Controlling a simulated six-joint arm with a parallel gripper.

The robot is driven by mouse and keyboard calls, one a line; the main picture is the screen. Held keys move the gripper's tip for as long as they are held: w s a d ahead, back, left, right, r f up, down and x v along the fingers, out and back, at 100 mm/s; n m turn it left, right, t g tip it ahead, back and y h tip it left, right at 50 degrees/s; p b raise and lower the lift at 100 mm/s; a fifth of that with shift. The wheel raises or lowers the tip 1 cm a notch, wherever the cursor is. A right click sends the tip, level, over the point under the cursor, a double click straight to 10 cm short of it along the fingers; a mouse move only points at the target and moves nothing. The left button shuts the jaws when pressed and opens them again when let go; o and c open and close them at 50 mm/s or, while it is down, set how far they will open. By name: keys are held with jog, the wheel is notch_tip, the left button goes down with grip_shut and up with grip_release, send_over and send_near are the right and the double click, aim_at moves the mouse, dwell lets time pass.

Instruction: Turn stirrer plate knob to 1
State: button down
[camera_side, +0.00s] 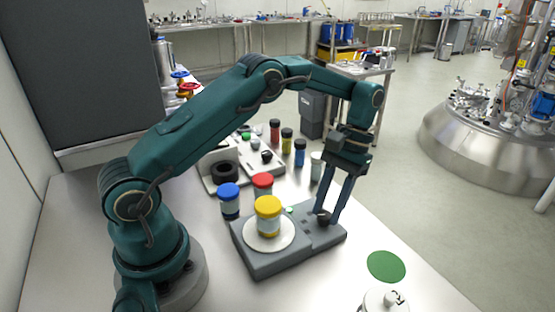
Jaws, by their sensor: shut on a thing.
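The stirrer plate (268,268) is a grey block on the white table, with a white round top at its left. A jar with a yellow lid (268,209) stands upright on that round top. The black knob (323,218) sits on the right part of the plate. My gripper (328,213) points down from above, and its fingers are shut on the knob. The fingers partly cover the knob, and its setting cannot be read.
Jars with a blue lid (229,200) and a red lid (263,182) stand close behind the plate. Several small vials (300,152) stand farther back. A green disc (386,266) and a white lidded vessel (383,301) are at the front right. Bare table lies left of the plate.

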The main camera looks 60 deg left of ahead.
aim_at(327, 211)
jog(key=shift+m+y, duration=0.5)
jog(key=shift+m, duration=0.6)
jog(key=shift+w, duration=0.1)
jog(key=c, duration=0.5)
grip_release()
jog(key=shift+d, duration=0.1)
jog(key=shift+c, duration=0.2)
jog(key=r, duration=0.4)
jog(key=shift+a+r, duration=0.25)
jog(key=shift+a, duration=0.05)
jog(key=s+a+r, duration=0.5)
jog(key=a+r, duration=0.1)
jog(key=a, duration=0.4)
jog(key=shift+r, duration=0.25)
